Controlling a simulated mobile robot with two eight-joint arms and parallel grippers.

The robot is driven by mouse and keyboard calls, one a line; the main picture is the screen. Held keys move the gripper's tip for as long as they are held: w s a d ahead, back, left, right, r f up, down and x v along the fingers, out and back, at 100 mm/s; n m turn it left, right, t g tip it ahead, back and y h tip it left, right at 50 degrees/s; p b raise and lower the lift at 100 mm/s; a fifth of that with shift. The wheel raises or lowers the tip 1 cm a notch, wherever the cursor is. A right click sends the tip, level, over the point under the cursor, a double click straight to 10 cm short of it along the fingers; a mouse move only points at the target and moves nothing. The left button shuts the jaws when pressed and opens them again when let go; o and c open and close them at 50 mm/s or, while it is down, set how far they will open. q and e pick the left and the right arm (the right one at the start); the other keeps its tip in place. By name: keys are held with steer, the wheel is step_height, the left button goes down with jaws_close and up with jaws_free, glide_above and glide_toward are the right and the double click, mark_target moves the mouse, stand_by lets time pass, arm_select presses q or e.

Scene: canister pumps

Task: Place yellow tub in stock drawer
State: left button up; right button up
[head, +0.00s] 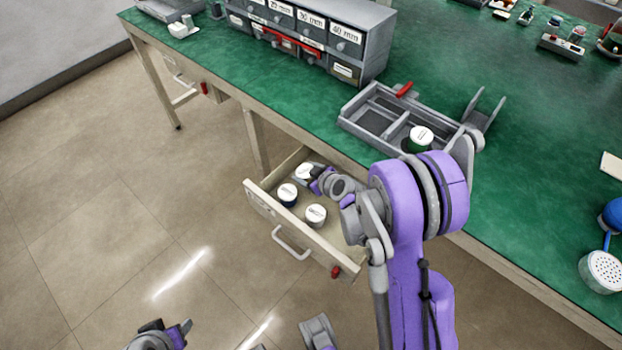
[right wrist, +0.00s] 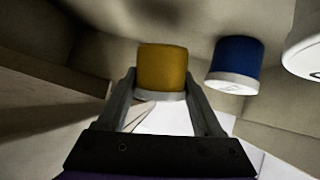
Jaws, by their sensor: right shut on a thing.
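The stock drawer (head: 262,203) is pulled out below the green bench. My right gripper (head: 318,184) reaches down into its back part. In the right wrist view, my right gripper (right wrist: 165,100) is shut on the yellow tub (right wrist: 162,66), whose white lid edge shows between the fingers. In the head view a white lid (head: 304,171) shows beside this gripper; the tub's yellow side is hidden there. I cannot tell whether the tub touches the drawer floor. My left gripper (head: 162,337) is at the bottom edge, partly cut off, its jaws unclear.
A dark blue tub (head: 288,195) and a pale tub (head: 315,215) stand in the drawer near its front. A grey divided tray (head: 365,130) with a green tub (head: 418,138) sits on the bench above. A labelled drawer cabinet (head: 372,50) stands behind.

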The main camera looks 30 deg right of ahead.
steer(key=shift+s+d+f, duration=0.1)
steer(key=shift+d+f, duration=0.05)
steer(key=shift+f, duration=0.35)
steer(key=shift+s+d+f, duration=0.1)
steer(key=shift+d+f, duration=0.05)
steer(key=shift+f, duration=0.3)
steer(key=shift+d+r+m+t, duration=0.15)
steer(key=shift+m+t, duration=0.15)
steer(key=shift+s+d+m+t+y+b, duration=0.2)
steer(key=shift+d+m+t+y+b, duration=0.25)
steer(key=shift+y, duration=0.45)
steer(key=shift+a+f+t, duration=0.15)
steer(key=shift+f+t, duration=0.1)
steer(key=shift+f, duration=0.4)
steer(key=shift+f+b, duration=0.2)
steer(key=shift+b, duration=0.2)
steer(key=o, duration=1.4)
steer(key=shift+r, duration=0.1)
steer(key=shift+o, duration=0.2)
